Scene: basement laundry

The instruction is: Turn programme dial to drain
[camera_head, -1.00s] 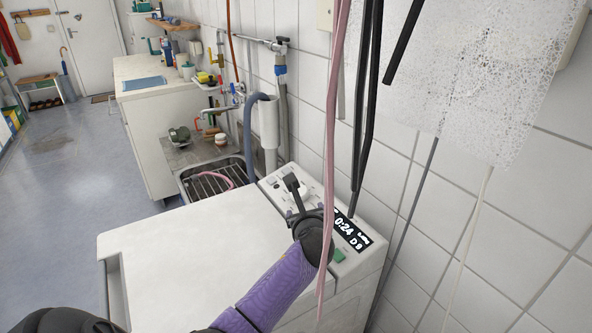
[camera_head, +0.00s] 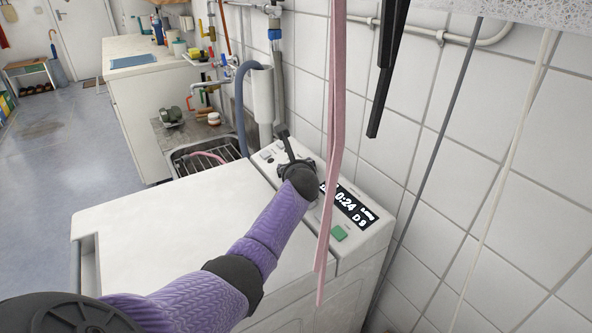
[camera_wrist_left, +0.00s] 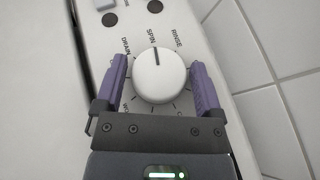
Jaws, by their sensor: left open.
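The programme dial (camera_wrist_left: 160,76) is a round white knob with a dark pointer line, on the light control panel of the white washing machine (camera_head: 170,215). In the left wrist view its line points up at the SPIN label; DRAIN is to the left of SPIN and RINSE to the right. My left gripper (camera_wrist_left: 158,66) is open, its two purple fingers on either side of the dial, with small gaps showing. In the head view my left gripper (camera_head: 288,150) is over the panel's far part and hides the dial.
A lit display (camera_head: 348,207) reads 0:24, with a green button (camera_head: 339,233) beside it. A sink (camera_head: 208,158) lies beyond the machine, and a tiled wall (camera_head: 450,170) runs along the right.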

